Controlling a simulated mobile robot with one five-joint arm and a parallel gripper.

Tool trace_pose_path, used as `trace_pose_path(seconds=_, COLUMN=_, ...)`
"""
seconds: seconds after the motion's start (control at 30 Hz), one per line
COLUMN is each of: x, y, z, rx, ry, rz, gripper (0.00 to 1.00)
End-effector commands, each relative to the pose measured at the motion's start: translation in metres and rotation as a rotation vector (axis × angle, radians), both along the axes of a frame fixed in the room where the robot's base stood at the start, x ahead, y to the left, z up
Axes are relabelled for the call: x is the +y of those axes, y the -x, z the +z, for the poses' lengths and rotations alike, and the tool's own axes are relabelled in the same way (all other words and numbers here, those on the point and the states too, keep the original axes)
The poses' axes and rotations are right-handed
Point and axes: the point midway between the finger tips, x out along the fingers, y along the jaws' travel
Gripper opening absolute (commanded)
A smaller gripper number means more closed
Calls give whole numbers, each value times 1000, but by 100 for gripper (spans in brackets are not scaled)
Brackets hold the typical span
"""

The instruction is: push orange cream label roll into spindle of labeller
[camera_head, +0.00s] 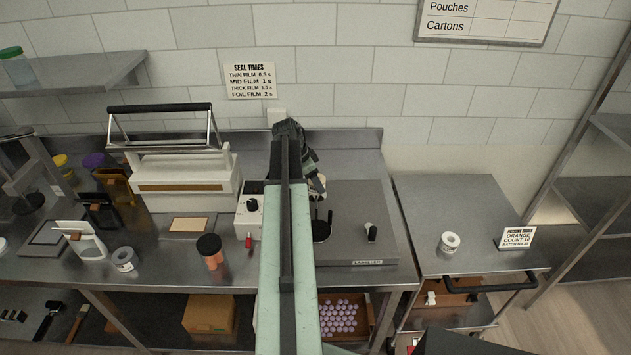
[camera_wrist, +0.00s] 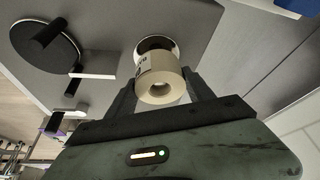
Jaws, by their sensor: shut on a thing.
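In the wrist view my gripper (camera_wrist: 160,88) is shut on a cream label roll (camera_wrist: 160,75), with one dark finger on each side. The open core of the roll faces the camera. A round white-rimmed dark part (camera_wrist: 155,43) shows right behind the roll; I cannot tell whether they touch. The grey labeller (camera_head: 355,255) stands on the bench in the head view, with a dark disc and peg (camera_head: 321,230) on it. That disc also shows in the wrist view (camera_wrist: 45,45). In the head view my arm hides most of the gripper and the held roll.
Another white roll (camera_head: 450,242) sits on the steel cart (camera_head: 415,205) at right, near an order card (camera_head: 517,238). A wall rises behind the bench.

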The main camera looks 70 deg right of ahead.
Motion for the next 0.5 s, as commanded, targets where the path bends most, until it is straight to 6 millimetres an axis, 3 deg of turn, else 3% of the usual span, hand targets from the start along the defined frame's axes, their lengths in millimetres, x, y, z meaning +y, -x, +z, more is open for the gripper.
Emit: trace_pose_path(seconds=0.5, x=-1, y=1, z=-20, rx=0, ry=0, rz=-2, gripper=0)
